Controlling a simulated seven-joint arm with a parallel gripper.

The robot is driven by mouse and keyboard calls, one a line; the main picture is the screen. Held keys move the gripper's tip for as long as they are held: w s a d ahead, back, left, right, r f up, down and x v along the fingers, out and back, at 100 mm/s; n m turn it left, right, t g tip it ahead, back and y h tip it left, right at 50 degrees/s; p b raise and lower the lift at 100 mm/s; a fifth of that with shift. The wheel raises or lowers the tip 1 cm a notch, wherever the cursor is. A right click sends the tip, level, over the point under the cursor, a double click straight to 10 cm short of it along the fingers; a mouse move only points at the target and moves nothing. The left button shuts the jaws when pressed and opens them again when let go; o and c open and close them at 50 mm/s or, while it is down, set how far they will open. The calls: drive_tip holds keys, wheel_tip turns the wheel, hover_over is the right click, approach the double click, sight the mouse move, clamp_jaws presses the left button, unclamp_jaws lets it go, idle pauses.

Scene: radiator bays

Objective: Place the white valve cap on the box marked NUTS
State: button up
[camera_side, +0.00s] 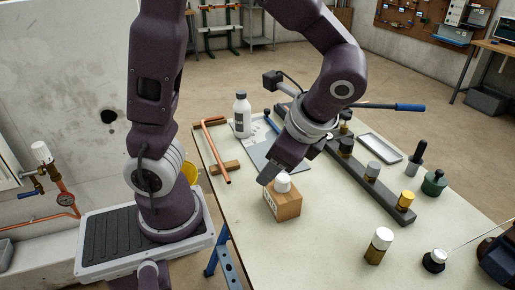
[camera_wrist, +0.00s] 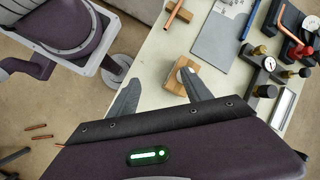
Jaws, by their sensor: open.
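A small wooden box (camera_side: 288,208) stands on the bench, with dark lettering on its side face too small to read surely. A white cap (camera_side: 283,183) sits upright on top of it. In the wrist view the box (camera_wrist: 176,87) and the cap (camera_wrist: 180,75) show beside the right fingertip, which partly covers them. My gripper (camera_side: 271,179) is at the height of the cap, just behind it. In the wrist view my gripper (camera_wrist: 158,76) has its fingers spread wide with nothing between them. Whether the right finger touches the cap cannot be told.
A dark rail (camera_side: 360,180) with several fittings runs behind the box. A copper pipe (camera_side: 215,150), a white bottle (camera_side: 242,115) and a grey plate (camera_side: 262,150) lie behind left. A white-topped brass piece (camera_side: 378,246) stands front right. The bench in front of the box is clear.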

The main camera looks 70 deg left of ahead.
drive_tip(key=s+d+r+n+t+h, duration=0.2)
drive_tip(key=s+r+n+t+h, duration=0.3)
drive_tip(key=n, duration=0.4)
wheel_tip(320, 180, up, 2)
drive_tip(key=shift+s+r+n+t+h, duration=0.3)
drive_tip(key=shift+s+t, duration=0.4)
drive_tip(key=shift+t, duration=0.4)
